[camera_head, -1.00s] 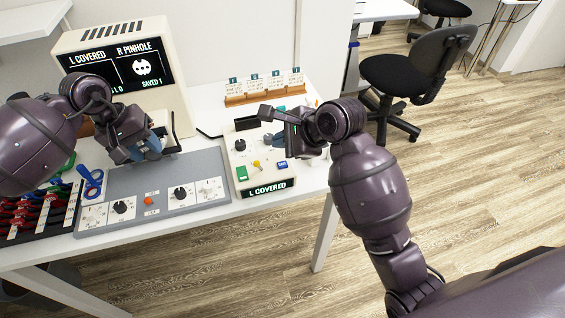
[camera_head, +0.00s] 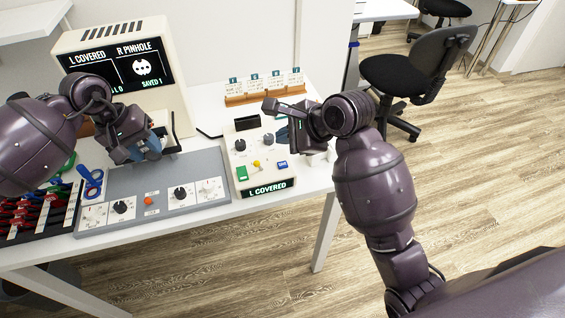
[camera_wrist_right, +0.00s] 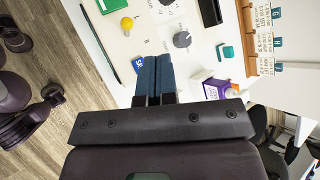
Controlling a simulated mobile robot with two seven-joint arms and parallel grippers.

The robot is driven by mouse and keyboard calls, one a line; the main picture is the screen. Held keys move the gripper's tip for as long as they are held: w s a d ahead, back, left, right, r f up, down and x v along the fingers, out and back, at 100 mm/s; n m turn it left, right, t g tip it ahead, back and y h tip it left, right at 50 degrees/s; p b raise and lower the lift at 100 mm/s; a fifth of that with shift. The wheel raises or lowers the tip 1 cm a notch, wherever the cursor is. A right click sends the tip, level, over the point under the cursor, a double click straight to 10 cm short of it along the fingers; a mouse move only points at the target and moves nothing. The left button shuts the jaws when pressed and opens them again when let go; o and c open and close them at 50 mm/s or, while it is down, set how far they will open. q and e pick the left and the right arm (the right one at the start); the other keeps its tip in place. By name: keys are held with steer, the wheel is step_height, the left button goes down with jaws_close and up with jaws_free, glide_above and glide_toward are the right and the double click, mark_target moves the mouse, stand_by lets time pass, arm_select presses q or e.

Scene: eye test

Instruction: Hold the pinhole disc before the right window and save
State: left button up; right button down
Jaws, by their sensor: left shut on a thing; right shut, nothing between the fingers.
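The tester (camera_head: 105,45) stands at the back left; its screen (camera_head: 112,66) reads "L COVERED", "R PINHOLE" and "SAVED 1". My left gripper (camera_head: 150,148) is shut in front of it, low; the pinhole disc and the window are hidden behind the hand. My right gripper (camera_head: 283,132) is shut and empty above the control box (camera_head: 243,158). The box has a blue save button (camera_head: 282,164), a green button (camera_head: 242,173) and a yellow lever (camera_head: 256,164). In the right wrist view the closed blue fingertips (camera_wrist_right: 153,62) appear beside the save button (camera_wrist_right: 139,66).
The grey panel (camera_head: 150,180) with knobs lies in front of the tester. A rack (camera_head: 40,212) of coloured handles and a blue ringed thing (camera_head: 92,182) are at left. A card holder (camera_head: 264,97) stands behind the control box. A chair (camera_head: 410,75) is at right.

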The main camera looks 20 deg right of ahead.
steer(key=v, duration=1)
steer(key=shift+s+r, duration=0.2)
steer(key=shift+r, duration=0.05)
steer(key=shift+d, duration=0.15)
